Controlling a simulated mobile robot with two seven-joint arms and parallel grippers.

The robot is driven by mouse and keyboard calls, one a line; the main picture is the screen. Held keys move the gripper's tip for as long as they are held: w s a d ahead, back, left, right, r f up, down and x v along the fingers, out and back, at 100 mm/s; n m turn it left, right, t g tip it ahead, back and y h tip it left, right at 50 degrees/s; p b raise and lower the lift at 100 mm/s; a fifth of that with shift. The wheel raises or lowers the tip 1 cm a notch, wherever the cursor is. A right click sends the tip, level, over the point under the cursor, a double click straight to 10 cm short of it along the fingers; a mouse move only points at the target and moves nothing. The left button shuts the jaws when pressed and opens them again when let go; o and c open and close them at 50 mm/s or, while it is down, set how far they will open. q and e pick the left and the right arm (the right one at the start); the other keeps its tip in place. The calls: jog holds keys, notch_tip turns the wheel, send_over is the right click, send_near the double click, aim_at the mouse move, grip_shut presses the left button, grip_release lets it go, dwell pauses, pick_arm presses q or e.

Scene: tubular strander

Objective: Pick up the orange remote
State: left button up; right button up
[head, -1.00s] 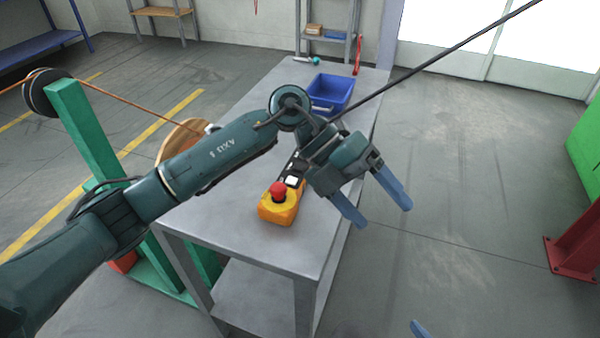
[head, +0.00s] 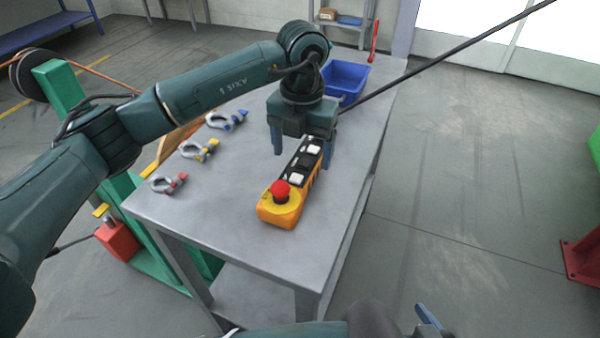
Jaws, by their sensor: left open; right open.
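The orange remote (head: 281,209) lies on the grey table (head: 225,245). It has a red round button at its near end and black and white buttons along its dark top. My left gripper (head: 302,160) points down over the far half of the remote. Its blue fingers are open, one on each side of the remote; I cannot tell whether they touch it. My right gripper (head: 428,318) shows only in part at the bottom edge, with a blue finger visible, away from the table.
Several shackles with coloured pins, such as the red-pinned one (head: 168,184), lie along the table's left side. A blue bin (head: 345,80) stands at the back. A dark cable or rod (head: 440,62) slants across the upper right. The table's near end is clear.

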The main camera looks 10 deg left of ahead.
aim_at(300, 164)
pick_arm(q)
jog(key=shift+a+f+p, duration=0.2)
jog(key=shift+f+p, duration=0.1)
jog(key=shift+f, duration=2.4)
jog(key=shift+c, duration=0.6)
jog(key=shift+r, duration=0.1)
jog(key=c, duration=1.3)
